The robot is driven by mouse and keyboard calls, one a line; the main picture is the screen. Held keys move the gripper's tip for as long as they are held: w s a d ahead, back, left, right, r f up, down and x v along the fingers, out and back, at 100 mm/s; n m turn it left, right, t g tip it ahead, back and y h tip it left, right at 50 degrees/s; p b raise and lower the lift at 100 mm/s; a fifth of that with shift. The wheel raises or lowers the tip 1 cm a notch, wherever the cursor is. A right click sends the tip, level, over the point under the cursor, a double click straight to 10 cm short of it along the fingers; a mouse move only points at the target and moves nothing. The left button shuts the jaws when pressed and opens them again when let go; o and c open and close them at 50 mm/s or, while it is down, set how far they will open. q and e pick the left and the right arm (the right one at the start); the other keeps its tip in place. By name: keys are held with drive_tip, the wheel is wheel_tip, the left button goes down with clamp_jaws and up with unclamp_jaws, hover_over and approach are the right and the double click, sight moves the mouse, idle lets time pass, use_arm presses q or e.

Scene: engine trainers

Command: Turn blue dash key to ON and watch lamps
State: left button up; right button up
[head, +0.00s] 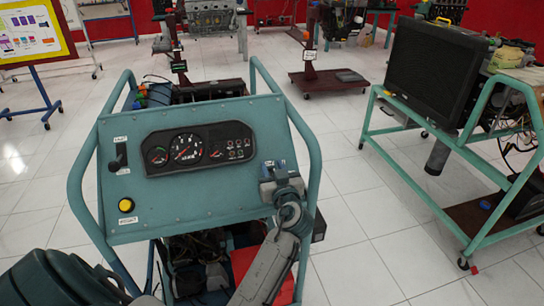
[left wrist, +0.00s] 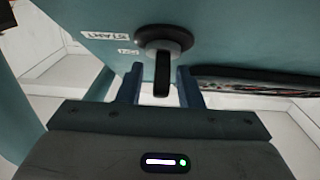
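The blue-green dash panel (head: 205,215) stands in the middle of the head view. My left gripper (head: 270,178) is at the panel's right side and hides the key there. In the left wrist view, the black key (left wrist: 162,75) sticks out of a round black switch (left wrist: 165,40) beside a START label (left wrist: 105,36). My left gripper (left wrist: 160,88) is open, with one finger on each side of the key and narrow gaps showing. My right gripper is not in view.
A black handle (head: 121,157) and a yellow button (head: 126,205) are on the panel's left side. Teal tube rails (head: 312,160) frame the panel. A second trainer with a black radiator (head: 435,72) stands at right. Open tiled floor (head: 355,205) lies between them.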

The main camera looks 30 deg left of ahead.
use_arm(q)
drive_tip(key=shift+w+a, duration=0.15)
drive_tip(key=shift+a, duration=0.05)
drive_tip(key=shift+d, duration=0.1)
drive_tip(key=shift+c, duration=1.1)
clamp_jaws()
